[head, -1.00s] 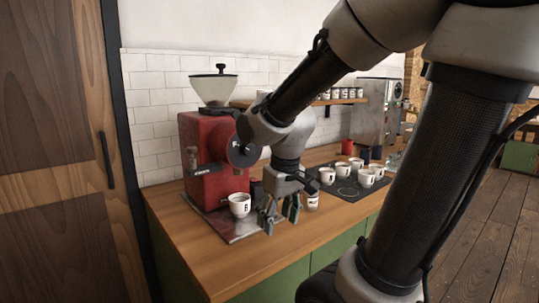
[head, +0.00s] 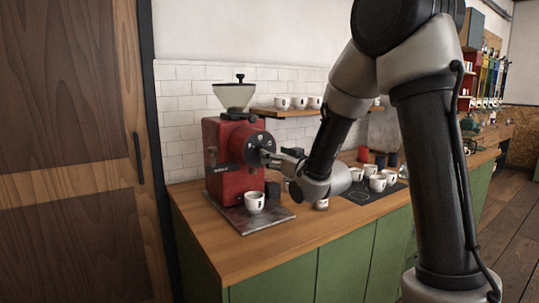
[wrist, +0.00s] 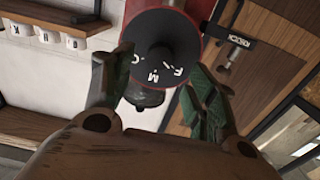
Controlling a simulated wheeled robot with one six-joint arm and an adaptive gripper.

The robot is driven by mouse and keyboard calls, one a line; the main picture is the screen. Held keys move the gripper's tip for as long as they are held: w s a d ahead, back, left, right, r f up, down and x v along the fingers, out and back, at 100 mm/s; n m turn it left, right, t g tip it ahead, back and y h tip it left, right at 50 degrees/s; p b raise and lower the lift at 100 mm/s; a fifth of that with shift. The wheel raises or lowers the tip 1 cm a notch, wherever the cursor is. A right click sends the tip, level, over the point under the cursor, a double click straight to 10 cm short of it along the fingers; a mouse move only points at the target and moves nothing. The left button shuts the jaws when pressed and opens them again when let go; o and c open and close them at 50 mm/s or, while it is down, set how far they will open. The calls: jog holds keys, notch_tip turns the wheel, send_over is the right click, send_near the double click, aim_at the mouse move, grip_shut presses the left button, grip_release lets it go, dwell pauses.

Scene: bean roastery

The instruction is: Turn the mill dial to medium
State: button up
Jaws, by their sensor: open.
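The red coffee mill (head: 225,150) stands on the counter with a hopper on top. Its round black dial (head: 259,140) faces right in the head view. In the wrist view the dial (wrist: 153,75) carries white letters C, M and F around a dark central knob (wrist: 163,57). I cannot tell which letter it is set to. My gripper (head: 272,158) is close in front of the dial. In the wrist view its green-padded fingers (wrist: 158,62) are open, one on each side of the dial's knob. Whether they touch it cannot be told.
A white cup (head: 255,203) stands on the metal tray (head: 240,220) below the dial. Several cups stand on a dark mat (head: 352,196) to the right. A wall shelf (head: 290,113) holds more cups behind. The front counter is clear.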

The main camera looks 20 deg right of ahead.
jog(key=x, duration=0.6)
jog(key=shift+w, duration=0.1)
jog(key=c, duration=1)
